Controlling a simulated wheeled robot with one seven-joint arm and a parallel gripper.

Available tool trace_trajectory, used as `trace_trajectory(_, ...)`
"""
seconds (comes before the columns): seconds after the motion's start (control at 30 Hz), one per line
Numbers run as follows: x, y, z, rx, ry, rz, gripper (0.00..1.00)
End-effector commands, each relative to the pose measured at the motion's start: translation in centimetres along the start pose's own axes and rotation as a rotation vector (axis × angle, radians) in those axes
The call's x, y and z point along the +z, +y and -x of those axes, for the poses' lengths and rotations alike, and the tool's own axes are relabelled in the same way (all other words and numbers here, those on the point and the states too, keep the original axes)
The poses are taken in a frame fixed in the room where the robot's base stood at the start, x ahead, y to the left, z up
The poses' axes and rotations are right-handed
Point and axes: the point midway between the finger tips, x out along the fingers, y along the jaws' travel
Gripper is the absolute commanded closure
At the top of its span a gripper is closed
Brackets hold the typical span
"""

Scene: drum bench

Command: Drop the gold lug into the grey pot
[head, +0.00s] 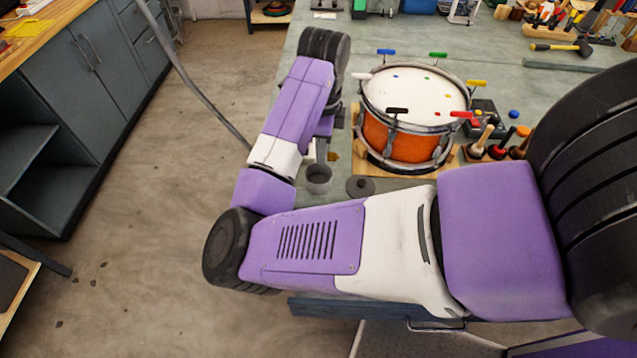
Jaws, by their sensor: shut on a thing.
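My gripper (325,150) hangs at the end of my purple and white arm, left of the drum, with its fingers partly hidden by the arm. It is shut on the gold lug (333,156), a small gold-brown piece at the fingertips. The grey pot (318,184) is a small round open pot on the bench, just below the gripper in the picture. The lug shows above and slightly right of the pot's rim. Its exact height above the pot is hard to tell.
A dark round lid (360,188) lies right of the pot. An orange drum (400,138) with coloured T-shaped keys around its rim stands on a wooden board (371,163). Several wooden-handled tools (485,140) stand further right.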

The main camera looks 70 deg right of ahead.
Motion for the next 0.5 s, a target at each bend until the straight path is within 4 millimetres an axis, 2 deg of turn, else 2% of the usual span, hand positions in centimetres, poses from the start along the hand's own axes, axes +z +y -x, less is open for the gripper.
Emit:
trace_trajectory(0.1, 0.02, 0.0, -0.76, 0.0, 0.0, 0.0, 1.0)
trace_trajectory(0.33, 0.0, 0.01, -0.68, 0.0, 0.0, 0.0, 1.0)
trace_trajectory(0.37, 0.0, 0.0, -0.68, 0.0, 0.0, 0.0, 0.78)
trace_trajectory(0.47, 0.0, 0.01, -0.68, 0.0, 0.0, 0.0, 0.58)
trace_trajectory(0.5, 0.0, 0.01, -0.68, 0.0, 0.0, 0.0, 0.54)
